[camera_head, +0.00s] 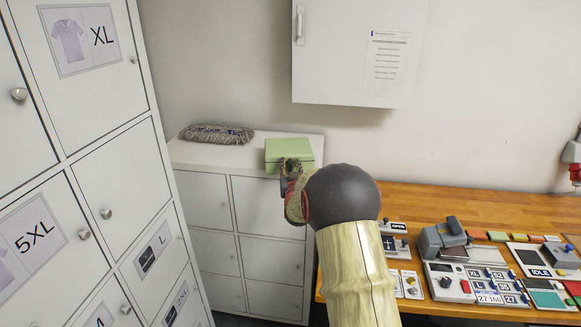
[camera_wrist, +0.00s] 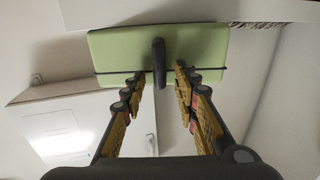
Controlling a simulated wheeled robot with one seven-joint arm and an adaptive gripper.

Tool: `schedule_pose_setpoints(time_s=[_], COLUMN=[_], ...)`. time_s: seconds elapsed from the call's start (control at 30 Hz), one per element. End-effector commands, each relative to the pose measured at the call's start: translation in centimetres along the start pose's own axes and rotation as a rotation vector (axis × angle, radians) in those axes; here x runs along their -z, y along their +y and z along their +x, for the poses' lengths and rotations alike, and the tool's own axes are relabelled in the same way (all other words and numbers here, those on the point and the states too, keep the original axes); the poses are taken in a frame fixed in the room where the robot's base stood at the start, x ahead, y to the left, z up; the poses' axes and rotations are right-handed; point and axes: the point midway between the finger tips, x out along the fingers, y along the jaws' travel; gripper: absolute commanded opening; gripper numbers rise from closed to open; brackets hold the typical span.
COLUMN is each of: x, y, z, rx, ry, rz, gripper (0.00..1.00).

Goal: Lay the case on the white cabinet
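The case (camera_head: 288,150) is a light green box with a dark handle. In the head view it lies flat on the right part of the top of the low white cabinet (camera_head: 236,149), near its front edge. My gripper (camera_head: 290,168) is right in front of it and hides part of its front side. In the wrist view the green case (camera_wrist: 200,48) shows with its dark handle (camera_wrist: 159,62) between my two fingertips (camera_wrist: 160,76). The fingers stand apart, with a visible gap on each side of the handle.
A grey mop head (camera_head: 217,134) lies on the cabinet top, left of the case. Tall white lockers (camera_head: 110,165) stand at the left. A wall cabinet (camera_head: 340,50) hangs above. A wooden bench (camera_head: 430,200) with several devices and cards is at the right.

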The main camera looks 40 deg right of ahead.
Motion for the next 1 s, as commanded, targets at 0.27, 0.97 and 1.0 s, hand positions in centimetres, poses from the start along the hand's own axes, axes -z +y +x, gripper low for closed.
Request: schedule_pose_setpoints(time_s=[0.27, 0.97, 1.0], x=[0.2, 0.2, 0.2], y=[0.0, 0.0, 0.0], z=[-1.6, -11.8, -11.9], rx=[0.0, 0.0, 0.0], ry=[-0.001, 0.0, 0.0], rz=[0.0, 0.0, 0.0], gripper=[0.3, 0.3, 0.3])
